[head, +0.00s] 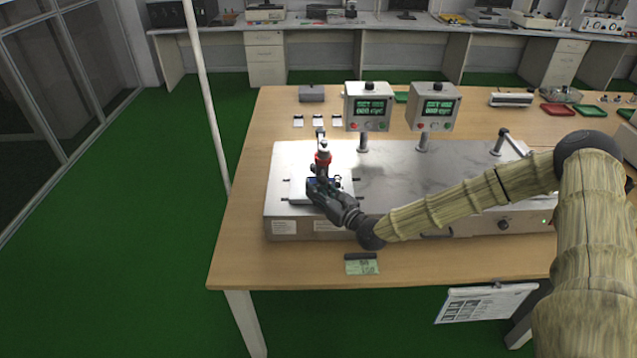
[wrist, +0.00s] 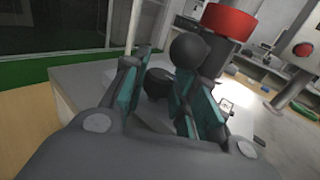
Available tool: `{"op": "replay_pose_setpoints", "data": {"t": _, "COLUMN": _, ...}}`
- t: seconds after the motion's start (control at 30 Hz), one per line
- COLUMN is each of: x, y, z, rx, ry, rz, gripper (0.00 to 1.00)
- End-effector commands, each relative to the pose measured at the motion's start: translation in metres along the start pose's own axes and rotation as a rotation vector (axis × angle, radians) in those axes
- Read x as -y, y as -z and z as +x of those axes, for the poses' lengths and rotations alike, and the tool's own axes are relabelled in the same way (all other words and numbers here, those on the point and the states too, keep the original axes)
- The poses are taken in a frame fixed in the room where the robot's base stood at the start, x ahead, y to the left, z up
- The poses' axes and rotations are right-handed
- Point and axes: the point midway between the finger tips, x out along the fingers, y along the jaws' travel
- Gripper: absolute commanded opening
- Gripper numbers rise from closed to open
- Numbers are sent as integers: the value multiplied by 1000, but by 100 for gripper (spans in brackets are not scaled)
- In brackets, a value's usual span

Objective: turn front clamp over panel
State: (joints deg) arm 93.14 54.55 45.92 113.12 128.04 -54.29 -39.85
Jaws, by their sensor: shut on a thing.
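My gripper (head: 318,187) is at the front left of the grey test bench, low over a pale fixture plate (head: 297,190). In the wrist view its teal-padded fingers (wrist: 160,98) stand on either side of a dark rounded knob (wrist: 158,80), which I take to be the front clamp. A grey ball-ended part (wrist: 188,50) is close by the right finger. An upright press head with a red collar (head: 323,158) stands just behind my gripper; the collar also shows in the wrist view (wrist: 230,20). The panel is mostly hidden by my gripper; only a dark bluish edge shows.
The metal test bench (head: 390,170) stands on a wooden table (head: 240,215). Two display boxes on posts, one left (head: 369,107) and one right (head: 434,107), rise behind it. A lever (head: 505,140) stands at the right.

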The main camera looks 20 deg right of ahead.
Motion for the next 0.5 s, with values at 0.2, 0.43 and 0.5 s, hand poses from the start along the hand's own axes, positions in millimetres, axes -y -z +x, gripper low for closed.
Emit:
{"op": "replay_pose_setpoints", "data": {"t": 0.2, "x": 1, "y": -5, "z": 2, "rx": 5, "ry": 80, "rz": -3, "gripper": 4}}
{"op": "replay_pose_setpoints", "data": {"t": 0.43, "x": 2, "y": -3, "z": 1, "rx": 6, "ry": 95, "rz": -4, "gripper": 4}}
{"op": "replay_pose_setpoints", "data": {"t": 0.5, "x": 2, "y": -4, "z": 1, "rx": 6, "ry": 95, "rz": -4, "gripper": 4}}
